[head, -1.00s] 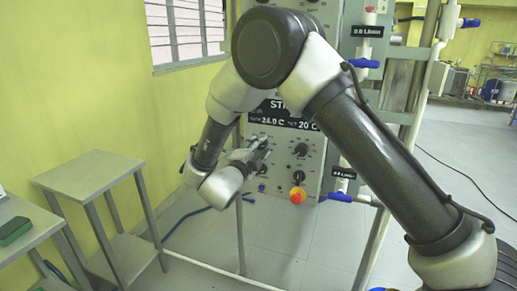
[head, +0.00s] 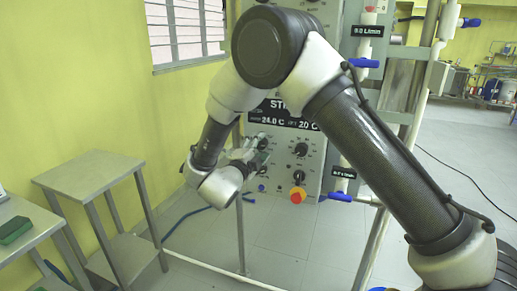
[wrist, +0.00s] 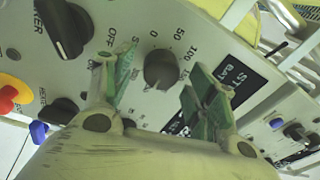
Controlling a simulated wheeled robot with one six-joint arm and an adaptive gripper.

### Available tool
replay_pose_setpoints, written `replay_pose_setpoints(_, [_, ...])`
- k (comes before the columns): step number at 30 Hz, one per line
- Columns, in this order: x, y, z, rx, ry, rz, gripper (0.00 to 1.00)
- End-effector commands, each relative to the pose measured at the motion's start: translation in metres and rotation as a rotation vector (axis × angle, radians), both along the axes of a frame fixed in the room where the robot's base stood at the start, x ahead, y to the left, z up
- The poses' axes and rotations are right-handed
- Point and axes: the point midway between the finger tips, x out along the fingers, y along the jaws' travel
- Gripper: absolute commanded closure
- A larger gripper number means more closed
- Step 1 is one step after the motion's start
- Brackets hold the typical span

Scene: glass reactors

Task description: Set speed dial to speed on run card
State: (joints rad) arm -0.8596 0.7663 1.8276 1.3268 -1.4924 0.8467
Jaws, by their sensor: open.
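A dark round dial (wrist: 160,69) with the numbers 0, 50 and 100 printed around it sits on the grey panel (wrist: 205,35). It appears to be the speed dial. In the wrist view my gripper (wrist: 155,75) is open, with one green-padded finger on each side of the dial; I cannot tell if either touches it. In the head view my gripper (head: 251,152) is at the left part of the panel, partly covering it. The dial's exact pointer setting is too blurred to read. I see no run card in either view.
A larger OFF-marked knob (wrist: 64,28), another dark knob (wrist: 58,111) and a red-and-yellow button (wrist: 12,93) are close by on the panel. A display (head: 285,115) reads 24.0 C and 20 C. Blue-handled valves (head: 363,63) stand right; a metal side table (head: 90,170) stands left.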

Motion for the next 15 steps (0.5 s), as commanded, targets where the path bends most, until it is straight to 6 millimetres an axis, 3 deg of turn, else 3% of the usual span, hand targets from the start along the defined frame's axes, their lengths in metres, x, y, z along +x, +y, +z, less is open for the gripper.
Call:
replay_pose_setpoints(5, [-0.011,0.006,-0.001,0.000,0.000,0.002,0.43])
replay_pose_setpoints(15, [-0.077,0.039,-0.005,-0.001,0.000,0.004,0.43])
